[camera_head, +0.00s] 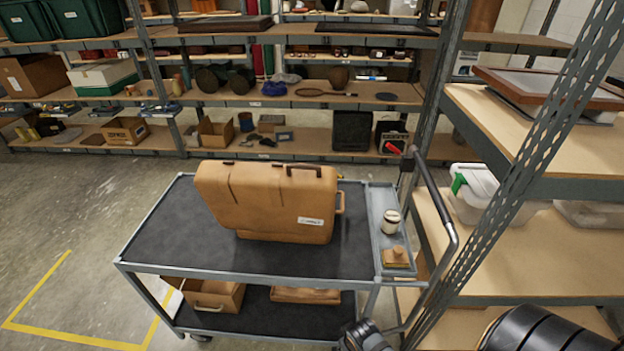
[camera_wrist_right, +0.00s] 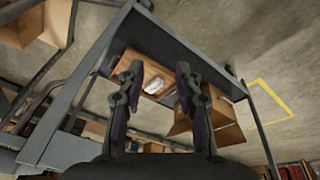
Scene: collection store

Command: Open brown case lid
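The brown case (camera_head: 268,205) stands on its long edge on the top of a grey cart (camera_head: 160,264), with its lid closed. It has a dark handle and dark straps on its upper edge, a small white label on its front and a tan handle at its right end. Part of my right arm shows at the lower right of the head view, apart from the case. In the right wrist view my right gripper (camera_wrist_right: 159,70) is open, with nothing between its fingers; an open brown box lies beyond it. My left gripper is not in view.
A side tray (camera_head: 383,215) on the cart's right holds a white jar (camera_head: 391,221) and a brush-like item (camera_head: 396,256). Brown boxes (camera_head: 210,296) sit on the lower shelf. Metal shelving (camera_head: 520,160) stands close on the right. The floor at left is clear.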

